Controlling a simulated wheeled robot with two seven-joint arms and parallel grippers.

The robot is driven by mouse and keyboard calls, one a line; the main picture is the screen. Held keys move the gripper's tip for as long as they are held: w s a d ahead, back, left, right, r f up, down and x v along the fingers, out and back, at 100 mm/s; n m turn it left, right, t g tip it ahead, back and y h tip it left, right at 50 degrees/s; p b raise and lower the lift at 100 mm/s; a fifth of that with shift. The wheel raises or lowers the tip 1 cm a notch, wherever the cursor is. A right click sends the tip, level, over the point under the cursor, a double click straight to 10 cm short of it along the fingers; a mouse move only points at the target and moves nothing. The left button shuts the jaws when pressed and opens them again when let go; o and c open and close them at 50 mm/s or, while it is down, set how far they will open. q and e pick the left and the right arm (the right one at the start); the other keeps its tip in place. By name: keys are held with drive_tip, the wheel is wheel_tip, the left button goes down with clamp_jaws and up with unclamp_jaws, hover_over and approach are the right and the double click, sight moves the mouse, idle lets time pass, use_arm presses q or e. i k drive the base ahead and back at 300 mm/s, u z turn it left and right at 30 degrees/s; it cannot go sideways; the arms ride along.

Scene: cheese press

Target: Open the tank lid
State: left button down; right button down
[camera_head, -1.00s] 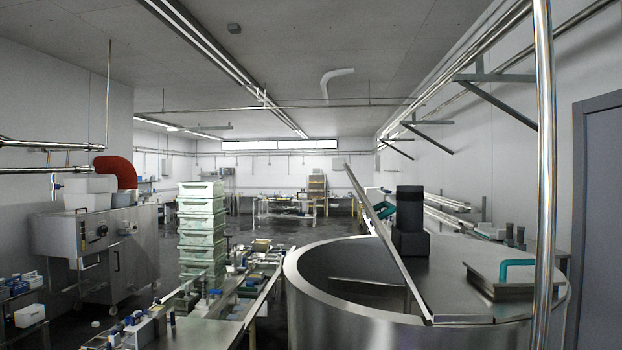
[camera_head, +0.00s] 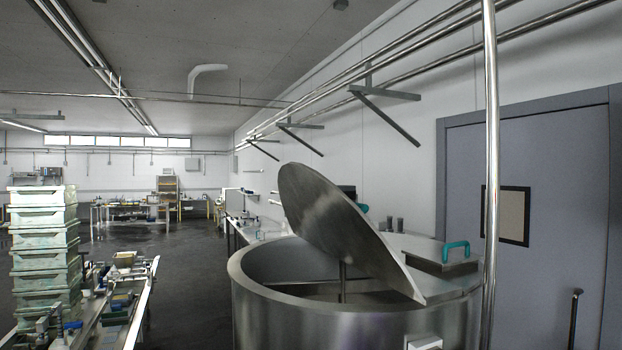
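The round steel tank (camera_head: 330,325) stands at the lower middle right. Its half-round lid (camera_head: 325,215) is raised and tilted, with its broad underside facing me. The lid's lower straight edge meets the flat fixed part of the tank top at the right. A bit of teal (camera_head: 363,208) shows behind the raised lid. The tank opening is uncovered on the left side, with a shaft (camera_head: 342,280) visible inside. A square hatch (camera_head: 440,262) with a teal handle (camera_head: 456,249) sits closed on the fixed top. Neither of my grippers is in view.
A vertical steel pipe (camera_head: 491,150) stands in front of the tank's right side. A grey door (camera_head: 550,160) is at the right. Stacked pale green crates (camera_head: 45,245) and a cluttered table (camera_head: 125,300) stand at the left. Dark floor (camera_head: 190,270) lies open between table and tank.

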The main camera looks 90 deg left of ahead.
sight(317, 211)
drive_tip(key=z, duration=1.1)
drive_tip(key=k, duration=2.6)
drive_tip(key=u, duration=1)
